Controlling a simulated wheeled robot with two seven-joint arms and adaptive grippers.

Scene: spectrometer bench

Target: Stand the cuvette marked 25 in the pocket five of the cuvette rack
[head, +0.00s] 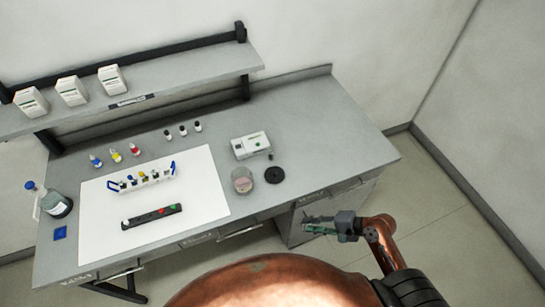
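A white holder with blue ends (148,181) stands on the white mat, with several small capped pieces in it. A long black block (151,216) with white, red and green spots lies in front of it. I cannot tell for sure which of the two is the cuvette rack, and the number 25 is too small to read anywhere. My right gripper (308,225) is beyond the bench's front edge, right of and well away from both. Its fingers look apart, with nothing clearly between them. My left gripper is out of view.
The white mat (210,195) covers the bench's left part. Blue, yellow and red-capped bottles (116,156) stand behind it, a large bottle (57,204) at its left. A white instrument (251,145), a round dish (242,181) and a black disc (274,175) are right. The bench's right end is clear.

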